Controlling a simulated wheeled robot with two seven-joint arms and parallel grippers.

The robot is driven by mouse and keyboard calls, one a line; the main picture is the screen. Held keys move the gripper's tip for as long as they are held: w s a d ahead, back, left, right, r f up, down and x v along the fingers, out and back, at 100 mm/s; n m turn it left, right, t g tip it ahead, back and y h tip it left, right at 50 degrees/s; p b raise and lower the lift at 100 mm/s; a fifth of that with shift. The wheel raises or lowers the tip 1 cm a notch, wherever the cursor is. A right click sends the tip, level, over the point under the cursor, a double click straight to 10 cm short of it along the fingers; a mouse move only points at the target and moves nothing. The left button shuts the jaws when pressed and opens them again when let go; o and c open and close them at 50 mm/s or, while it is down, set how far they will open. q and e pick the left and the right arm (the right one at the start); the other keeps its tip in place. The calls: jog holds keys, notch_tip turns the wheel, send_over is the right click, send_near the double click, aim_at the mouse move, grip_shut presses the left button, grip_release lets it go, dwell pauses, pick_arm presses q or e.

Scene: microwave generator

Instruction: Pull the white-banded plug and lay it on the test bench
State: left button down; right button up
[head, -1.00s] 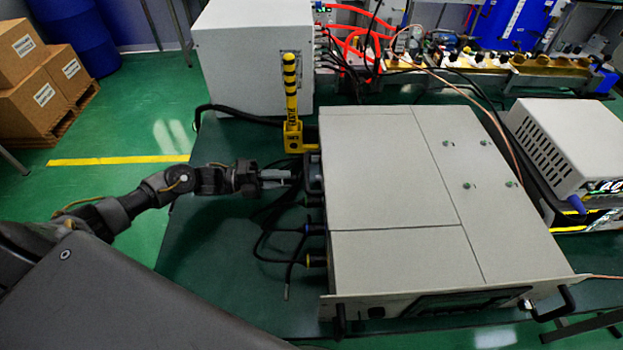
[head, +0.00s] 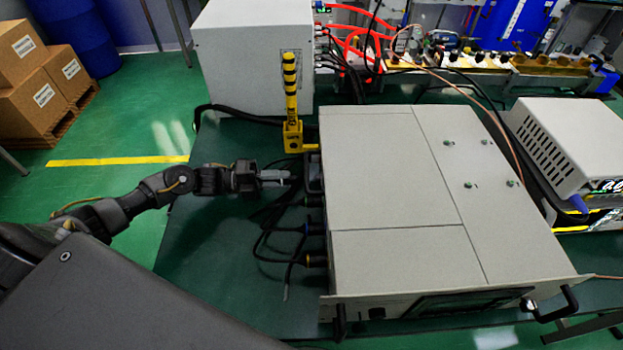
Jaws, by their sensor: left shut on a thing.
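The grey generator unit (head: 395,185) lies on the dark green test bench (head: 215,255). My left gripper (head: 284,177) is at its left side, level with the uppermost connector, and is shut on a plug. The held plug is mostly hidden by the fingers, and I cannot make out its white band. I cannot tell whether it is still seated. Below it a blue-banded plug (head: 311,228) and a yellow-banded plug (head: 313,262) sit in the same side, with black cables hanging down. My right gripper is not in view.
A yellow-and-black post (head: 290,90) on a yellow bracket stands just behind the gripper. A white cabinet (head: 245,60) is at the back. A bench instrument (head: 570,145) stands at right. The bench left of the generator is clear apart from dark cables.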

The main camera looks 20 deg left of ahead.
pick_arm(q)
jog(key=shift+f, duration=0.35)
jog(key=c, duration=1.1)
grip_release()
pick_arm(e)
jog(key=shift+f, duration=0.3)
pick_arm(q)
jog(key=shift+r, duration=0.4)
jog(key=r, duration=0.2)
jog(key=shift+s+d+r, duration=0.1)
jog(key=shift+s+r, duration=0.1)
jog(key=shift+r, duration=0.15)
jog(key=s+d+r+b, duration=0.1)
jog(key=s+d+r, duration=0.5)
jog(key=s+r, duration=0.3)
jog(key=s, duration=0.2)
jog(key=shift+s+d+r+b, duration=0.25)
jog(key=shift+s+d+b, duration=0.1)
jog(key=shift+d, duration=0.05)
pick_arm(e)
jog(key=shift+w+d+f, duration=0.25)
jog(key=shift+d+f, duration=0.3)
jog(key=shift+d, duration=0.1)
